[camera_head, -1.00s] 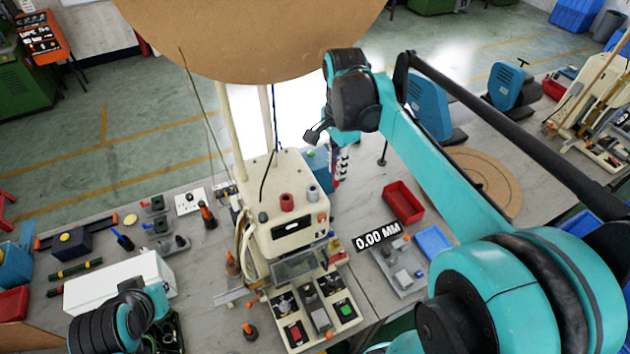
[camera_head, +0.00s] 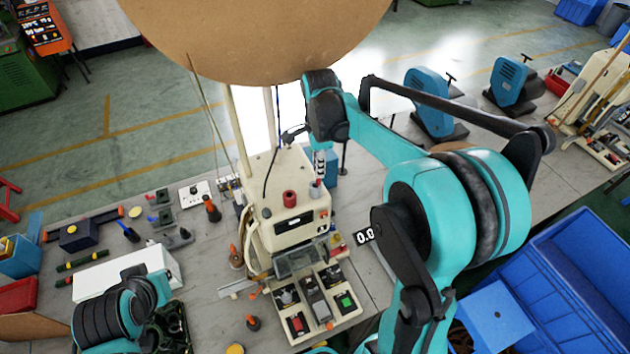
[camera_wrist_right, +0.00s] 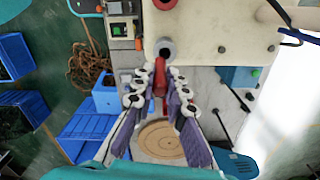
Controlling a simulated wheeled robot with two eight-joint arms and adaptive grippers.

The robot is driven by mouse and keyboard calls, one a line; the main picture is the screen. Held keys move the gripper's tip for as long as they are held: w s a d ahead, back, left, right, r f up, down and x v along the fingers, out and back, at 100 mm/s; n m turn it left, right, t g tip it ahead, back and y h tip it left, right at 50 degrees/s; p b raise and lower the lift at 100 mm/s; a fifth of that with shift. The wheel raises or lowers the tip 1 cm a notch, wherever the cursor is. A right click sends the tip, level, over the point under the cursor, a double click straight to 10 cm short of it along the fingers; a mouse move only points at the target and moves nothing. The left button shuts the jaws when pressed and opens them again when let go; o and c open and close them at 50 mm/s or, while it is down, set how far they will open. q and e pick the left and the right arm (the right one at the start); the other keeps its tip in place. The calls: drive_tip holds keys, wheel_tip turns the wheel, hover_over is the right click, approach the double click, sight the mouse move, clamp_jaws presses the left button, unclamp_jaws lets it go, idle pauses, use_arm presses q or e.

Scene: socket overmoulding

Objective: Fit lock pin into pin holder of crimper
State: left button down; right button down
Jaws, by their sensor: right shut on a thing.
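The crimper is the cream machine (camera_head: 290,232) on the bench, with a round grey pin holder (camera_head: 315,188) on its top right corner. The holder's open end also shows in the right wrist view (camera_wrist_right: 165,48). My right gripper (camera_head: 320,168) points down just behind the holder. In the right wrist view, its fingers (camera_wrist_right: 157,92) are shut on a red lock pin (camera_wrist_right: 160,78). The pin's tip lies close to the holder; whether they touch I cannot tell. My left arm is at the lower left; its gripper does not show clearly.
A red knob (camera_head: 290,198) stands on the crimper left of the holder. A large brown disc (camera_head: 255,35) hangs above. A thin black cable (camera_head: 271,165) rises beside the crimper top. Blue crates (camera_head: 585,265) stand at the right.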

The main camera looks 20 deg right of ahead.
drive_tip(key=f, duration=0.1)
drive_tip(key=f+b, duration=0.1)
drive_tip(key=f, duration=0.1)
drive_tip(key=f+b, duration=0.1)
drive_tip(key=shift+w+a+f, duration=0.15)
drive_tip(key=shift+w+a, duration=0.2)
drive_tip(key=shift+f+b, duration=0.25)
drive_tip(key=shift+b, duration=0.15)
drive_tip(key=shift+r, duration=0.1)
drive_tip(key=c, duration=1.6)
unclamp_jaws()
drive_tip(key=shift+o, duration=0.2)
